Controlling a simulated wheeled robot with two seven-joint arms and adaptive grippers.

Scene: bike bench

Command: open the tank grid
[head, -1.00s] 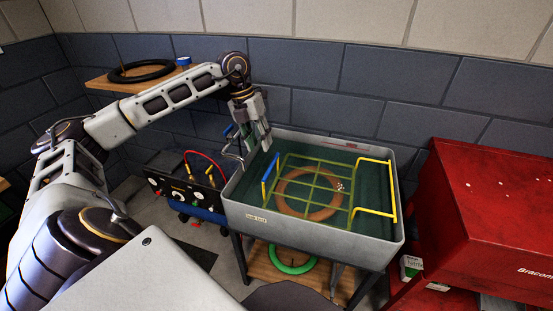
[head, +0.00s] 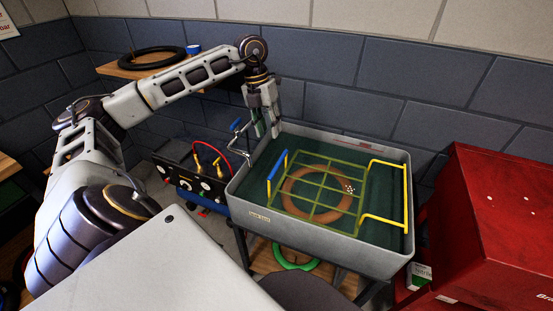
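The grey tank (head: 320,238) stands on dark legs, with dark green water or lining inside. The yellow-green grid (head: 308,211) lies flat in it, over an orange ring (head: 316,195). A blue handle (head: 277,169) rises at the grid's left side, and a yellow bar (head: 406,197) stands at its right side. My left gripper (head: 266,134) points down over the tank's back left corner, behind and left of the blue handle and apart from it. Its fingers look apart, with nothing seen between them. My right gripper is out of view.
A red cabinet (head: 490,225) stands close to the tank's right. A black panel with knobs and a red cable (head: 205,150) is to the left. A wooden shelf with a black tyre (head: 153,58) is on the wall behind my arm. A green ring (head: 293,262) lies under the tank.

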